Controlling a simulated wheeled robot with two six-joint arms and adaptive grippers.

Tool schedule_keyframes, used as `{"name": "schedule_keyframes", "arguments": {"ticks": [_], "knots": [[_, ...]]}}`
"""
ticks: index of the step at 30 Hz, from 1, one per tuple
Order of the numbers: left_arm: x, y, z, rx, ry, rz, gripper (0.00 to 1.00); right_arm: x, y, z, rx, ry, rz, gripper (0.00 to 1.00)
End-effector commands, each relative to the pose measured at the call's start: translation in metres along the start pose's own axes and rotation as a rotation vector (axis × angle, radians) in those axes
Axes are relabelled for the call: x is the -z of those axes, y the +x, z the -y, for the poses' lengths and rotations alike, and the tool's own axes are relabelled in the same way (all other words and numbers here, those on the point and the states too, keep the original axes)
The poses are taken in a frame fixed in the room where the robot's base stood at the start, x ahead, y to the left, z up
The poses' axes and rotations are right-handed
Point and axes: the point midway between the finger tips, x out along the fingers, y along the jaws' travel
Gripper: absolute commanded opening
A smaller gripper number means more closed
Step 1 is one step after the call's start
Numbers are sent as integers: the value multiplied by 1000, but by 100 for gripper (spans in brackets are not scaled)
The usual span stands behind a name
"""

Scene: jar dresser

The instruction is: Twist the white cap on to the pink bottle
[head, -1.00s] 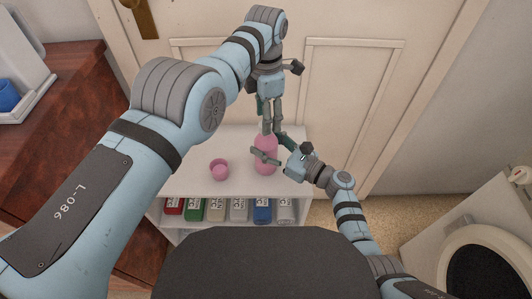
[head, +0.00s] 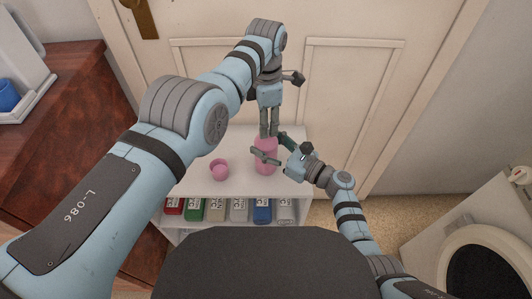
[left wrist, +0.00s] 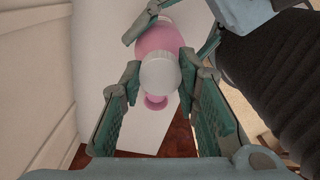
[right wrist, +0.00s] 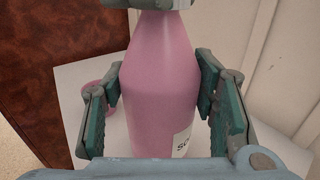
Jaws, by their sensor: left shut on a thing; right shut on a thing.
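The pink bottle (head: 265,163) stands upright on the white shelf top. My right gripper (head: 275,150) is shut around its body from the right; the right wrist view shows the bottle (right wrist: 160,85) between the two fingers. My left gripper (head: 269,134) points down over the bottle's top, its fingers shut on the white cap (left wrist: 160,75). In the left wrist view the cap lies in line with the bottle (left wrist: 160,38), covering its neck. In the head view the fingers hide the cap. I cannot tell whether the threads are engaged.
A small pink cup (head: 219,171) stands on the shelf top (head: 195,182), left of the bottle. Several coloured boxes or books (head: 240,209) stand on the shelf below. A panelled door (head: 350,90) is close behind. A wooden dresser (head: 95,130) is at the left, a white appliance (head: 480,215) at the right.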

Motion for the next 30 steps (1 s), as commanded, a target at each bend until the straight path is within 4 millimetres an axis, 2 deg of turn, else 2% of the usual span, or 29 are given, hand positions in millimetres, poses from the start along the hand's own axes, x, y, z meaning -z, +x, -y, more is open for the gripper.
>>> {"name": "schedule_keyframes", "arguments": {"ticks": [2, 5, 19, 20, 24, 27, 29, 30], "knots": [[0, 0, 0, -1, 204, 0, 0, 0, 0, 0, -1, 0, 0, 0], [0, 0, 0, -2, 632, -1, 0, 0, 0, 0, -1, 0, 0, 0], [0, 2, 0, -2, 2992, -4, 0, 0, 0, 0, -1, 0, 0, 0], [0, 2, 0, 1, -3140, 5, 0, 0, 0, 0, -1, 0, 0, 0], [0, 2, 0, 0, -2480, 4, 0, 0, 0, 0, -1, 0, 0, 0], [0, 2, 0, 0, -2134, 3, 0, 0, 0, 0, -1, 0, 0, 0], [0, 2, 0, 0, -1997, 3, 0, 0, 0, 0, -1, 0, 0, 0], [0, 2, 0, 0, -2009, 3, 0, 0, 0, 0, -1, 0, 0, 0]]}}
